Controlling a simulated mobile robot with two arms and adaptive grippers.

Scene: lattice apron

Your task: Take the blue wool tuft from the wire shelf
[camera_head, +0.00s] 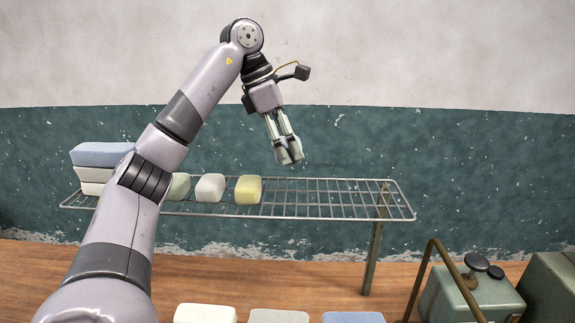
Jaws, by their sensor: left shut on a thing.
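My left gripper (289,156) hangs above the wire shelf (340,200), clear of it, fingers pointing down. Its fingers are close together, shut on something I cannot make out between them. On the shelf, a pale green tuft (180,186), a white tuft (210,187) and a yellow tuft (248,189) stand in a row left of and below the gripper. My left arm hides part of the green tuft and of the shelf's left side. I see no separate blue tuft on the visible shelf. My right gripper is not in view.
A stack with a blue block (101,154) over white ones sits at the shelf's left end. White (205,314), grey (279,317) and blue (353,318) blocks show at the bottom edge. A green box (470,294) stands lower right. The shelf's right half is bare.

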